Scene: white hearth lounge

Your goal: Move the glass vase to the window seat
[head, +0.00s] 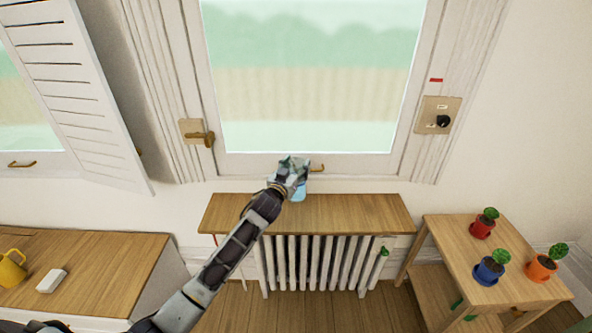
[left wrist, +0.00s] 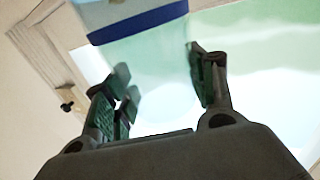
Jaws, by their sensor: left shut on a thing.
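The glass vase (head: 299,194) is pale blue and see-through, mostly hidden behind my left gripper (head: 292,176) in the head view. It is in front of the window's lower frame, over the back of the wooden top (head: 350,213) above the radiator. I cannot tell whether its base touches that top. In the left wrist view, the clear vase (left wrist: 150,60) with a dark blue band is between the fingers of my left gripper (left wrist: 160,88), which is shut on it. I cannot tell which surface is the window seat. My right gripper is not in view.
A wooden-topped unit (head: 110,262) at left holds a yellow mug (head: 12,270) and a white block (head: 51,281). A small table (head: 500,240) at right holds several potted cacti. A white radiator (head: 315,262) is under the wooden top. A shutter (head: 80,90) stands open at left.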

